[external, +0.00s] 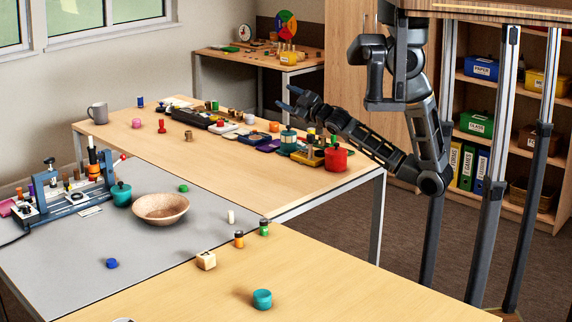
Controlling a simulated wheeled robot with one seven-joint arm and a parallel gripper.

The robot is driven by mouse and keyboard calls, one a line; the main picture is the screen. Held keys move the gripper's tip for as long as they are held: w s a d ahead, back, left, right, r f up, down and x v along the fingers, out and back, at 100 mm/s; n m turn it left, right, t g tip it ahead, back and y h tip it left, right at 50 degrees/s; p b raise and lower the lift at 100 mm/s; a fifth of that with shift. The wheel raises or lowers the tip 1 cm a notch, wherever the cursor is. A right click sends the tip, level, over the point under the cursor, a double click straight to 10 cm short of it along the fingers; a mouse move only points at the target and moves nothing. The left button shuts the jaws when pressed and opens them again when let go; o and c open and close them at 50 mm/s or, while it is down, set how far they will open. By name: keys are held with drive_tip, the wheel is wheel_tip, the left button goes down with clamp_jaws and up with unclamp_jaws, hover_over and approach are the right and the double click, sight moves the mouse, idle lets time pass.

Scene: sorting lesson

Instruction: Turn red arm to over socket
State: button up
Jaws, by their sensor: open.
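My gripper (286,98) is open and empty, with its bluish fingertips pointing left. It appears above the back table's right part, far from the blue fixture. The blue bench fixture (75,199) stands at the far left on the grey mat. A small red knob (123,156) shows at its right end, beside a dark upright post (92,155). I cannot make out a clear red arm or socket at this size, nor which way any arm is turned.
A speckled bowl (160,208) and a teal pot (121,194) stand right of the fixture. Several small pegs and blocks lie on the near tables. A red pot (336,158) and crowded trays stand below my arm. The back table's front middle is clear.

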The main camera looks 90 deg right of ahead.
drive_tip(key=s+d+r+m+g+h, duration=0.3)
drive_tip(key=d+r+m+g+h, duration=0.3)
drive_tip(key=d, duration=0.4)
drive_tip(key=s+d+r+m+g+y, duration=0.1)
drive_tip(key=s+d+r+m+g, duration=0.1)
drive_tip(key=s+d+m+g, duration=1.05)
drive_tip(key=m+t+y, duration=0.1)
drive_tip(key=t+y, duration=0.2)
drive_tip(key=y, duration=1.1)
approach(311, 135)
drive_tip(key=f, duration=0.2)
drive_tip(key=shift+g, duration=0.25)
drive_tip(key=shift+w+d+x, duration=0.15)
drive_tip(key=shift+d+x, duration=0.05)
drive_tip(key=shift+x, duration=1.55)
drive_tip(key=shift+w+d+x, duration=0.1)
drive_tip(key=shift+d+x, duration=0.1)
drive_tip(key=shift+x, duration=1.55)
drive_tip(key=shift+r, duration=0.15)
drive_tip(key=shift+c, duration=0.3)
